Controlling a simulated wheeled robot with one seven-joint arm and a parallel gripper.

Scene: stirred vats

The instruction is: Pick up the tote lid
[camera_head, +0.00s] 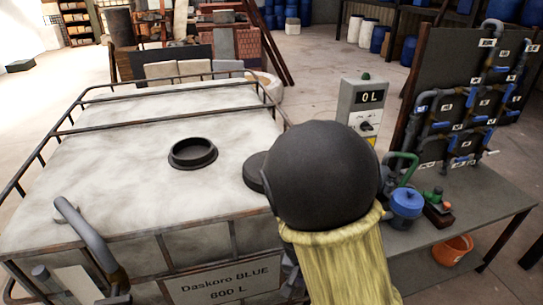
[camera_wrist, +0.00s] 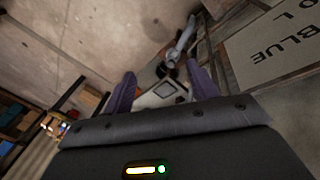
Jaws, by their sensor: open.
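The tote (camera_head: 110,150) is a large white caged container with a label reading Daskoro BLUE 800 L. A dark round opening with a raised rim (camera_head: 193,153) is in its top. A dark disc, which looks like the tote lid (camera_head: 254,172), lies on the top right of this opening, partly hidden behind my arm. My gripper (camera_wrist: 162,86) shows in the wrist view, open, with nothing held between its two purplish fingers. It is over the tote's front side, whose label (camera_wrist: 283,40) shows at upper right. The lid cannot be made out in the wrist view.
A control box (camera_head: 362,105) stands behind my arm. An orange bucket (camera_head: 453,249) sits below the bench. A bent grey pipe (camera_head: 85,235) rises at the tote's front left.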

